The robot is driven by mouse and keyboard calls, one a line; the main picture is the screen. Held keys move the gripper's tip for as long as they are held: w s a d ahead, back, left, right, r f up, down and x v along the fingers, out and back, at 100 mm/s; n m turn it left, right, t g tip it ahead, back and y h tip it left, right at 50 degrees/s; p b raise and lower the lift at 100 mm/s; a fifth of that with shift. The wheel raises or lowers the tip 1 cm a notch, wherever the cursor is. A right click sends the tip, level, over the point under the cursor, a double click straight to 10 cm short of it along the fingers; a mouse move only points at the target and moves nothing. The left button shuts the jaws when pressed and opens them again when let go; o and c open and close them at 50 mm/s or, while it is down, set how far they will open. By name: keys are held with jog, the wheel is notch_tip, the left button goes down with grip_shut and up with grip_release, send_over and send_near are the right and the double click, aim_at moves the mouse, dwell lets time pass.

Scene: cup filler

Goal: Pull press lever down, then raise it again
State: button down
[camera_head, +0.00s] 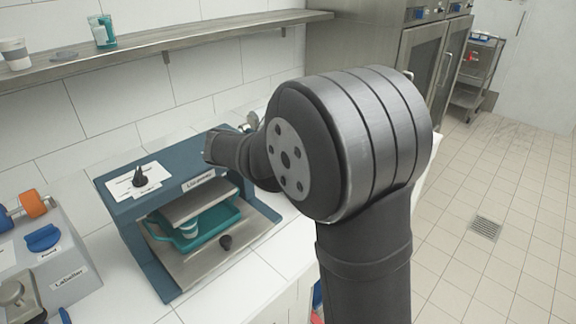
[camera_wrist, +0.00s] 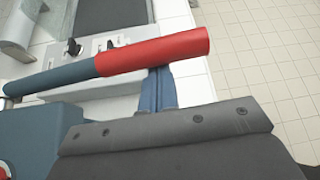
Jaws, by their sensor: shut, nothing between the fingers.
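The press (camera_head: 112,188) is a blue machine at the left of the head view, with a label on its front. In the wrist view the lever (camera_wrist: 150,58) is a bar, blue at left with a red grip at right, slanting slightly up to the right. The dark edge of my gripper (camera_wrist: 165,130) is below the bar in the picture, shut and empty, not gripping the lever. Whether they touch is unclear. In the head view my arm hides the lever.
A labelled grey machine (camera_head: 60,262) with blue and orange knobs stands left of the press. A shelf (camera_head: 150,42) with cups runs along the tiled wall above. Metal cabinets (camera_head: 425,60) stand behind, and the floor at right is clear.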

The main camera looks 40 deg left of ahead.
jog(key=a+r+n+h, duration=0.2)
jog(key=a+r, duration=0.1)
jog(key=r, duration=0.7)
jog(key=shift+a+r+h, duration=0.15)
jog(key=shift+a+h, duration=0.05)
jog(key=shift+h, duration=0.1)
jog(key=s, duration=0.9)
jog(key=shift+s+a+r, duration=0.2)
jog(key=shift+a+r, duration=0.1)
jog(key=shift+r, duration=0.05)
